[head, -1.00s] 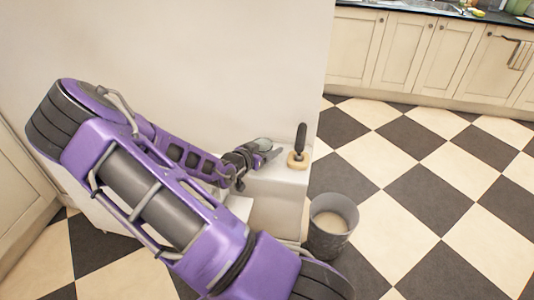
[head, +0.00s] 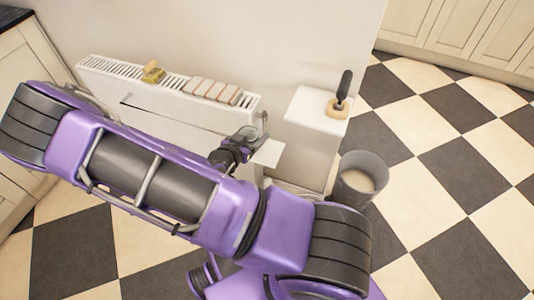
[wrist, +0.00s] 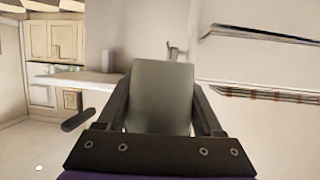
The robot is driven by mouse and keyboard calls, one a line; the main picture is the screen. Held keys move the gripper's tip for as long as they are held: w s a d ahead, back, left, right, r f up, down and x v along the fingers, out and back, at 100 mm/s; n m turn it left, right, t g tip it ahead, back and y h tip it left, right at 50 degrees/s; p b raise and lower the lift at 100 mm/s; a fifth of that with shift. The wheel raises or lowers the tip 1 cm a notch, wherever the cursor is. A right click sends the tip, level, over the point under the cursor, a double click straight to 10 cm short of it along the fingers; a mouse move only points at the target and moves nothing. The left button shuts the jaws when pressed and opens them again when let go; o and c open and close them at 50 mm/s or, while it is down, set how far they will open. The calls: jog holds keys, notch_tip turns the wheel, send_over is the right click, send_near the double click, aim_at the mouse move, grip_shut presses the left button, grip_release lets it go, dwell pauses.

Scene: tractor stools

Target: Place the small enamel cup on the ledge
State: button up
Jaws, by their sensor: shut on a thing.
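The small enamel cup (wrist: 162,95) is plain grey-green and fills the middle of the wrist view, between my two dark fingers. My gripper (head: 250,140) is shut on it. In the head view the cup is hard to make out at the fingertips. The white ledge (head: 308,117) is to the right of my gripper against the wall, with a gap between them. A white flat surface that looks like this ledge also shows at left in the wrist view (wrist: 85,79).
A dark-handled tool with a tan base (head: 340,102) stands on the ledge's right part; its left part is clear. A grey bin (head: 360,180) stands on the floor.

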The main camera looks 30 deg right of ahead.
jog(key=s+a+f+n+t+b, duration=0.1)
jog(key=s+a+f+b, duration=0.1)
jog(key=s+a+f, duration=0.5)
send_over(269, 147)
jog(key=shift+d+f+y, duration=0.1)
jog(key=shift+f+y, duration=0.2)
jog(key=shift+f, duration=0.35)
notch_tip(269, 147, down, 2)
jog(key=shift+f, duration=0.25)
notch_tip(269, 147, down, 4)
jog(key=shift+b, duration=0.55)
jog(key=shift+w+f, duration=0.1)
jog(key=shift+f, duration=0.15)
